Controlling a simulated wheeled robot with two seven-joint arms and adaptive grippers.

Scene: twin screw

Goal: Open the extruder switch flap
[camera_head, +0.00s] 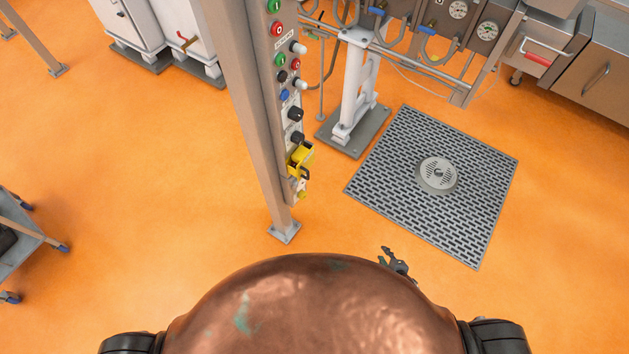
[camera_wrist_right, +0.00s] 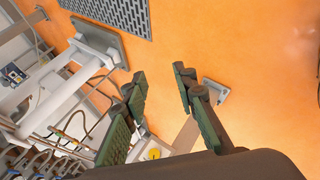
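A yellow switch flap (camera_head: 301,157) sits near the lower end of the narrow control panel on the post in the head view. Whether it is open or shut is hard to tell. My right gripper (camera_head: 393,258) shows just past my copper-coloured body, to the right of and nearer than the panel, apart from it. In the right wrist view, my right gripper (camera_wrist_right: 160,84) has its green-padded fingers spread with nothing between them. A small yellow part (camera_wrist_right: 154,153) on the panel shows beyond the fingers, low in that view. My left gripper is not in view.
The metal post (camera_head: 247,105) stands on the orange floor. Its panel carries several buttons and knobs above the flap. A white stand (camera_head: 352,95) and a dark floor grate (camera_head: 405,200) are behind and right. A cart (camera_head: 25,255) is at left. Floor between gripper and post is clear.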

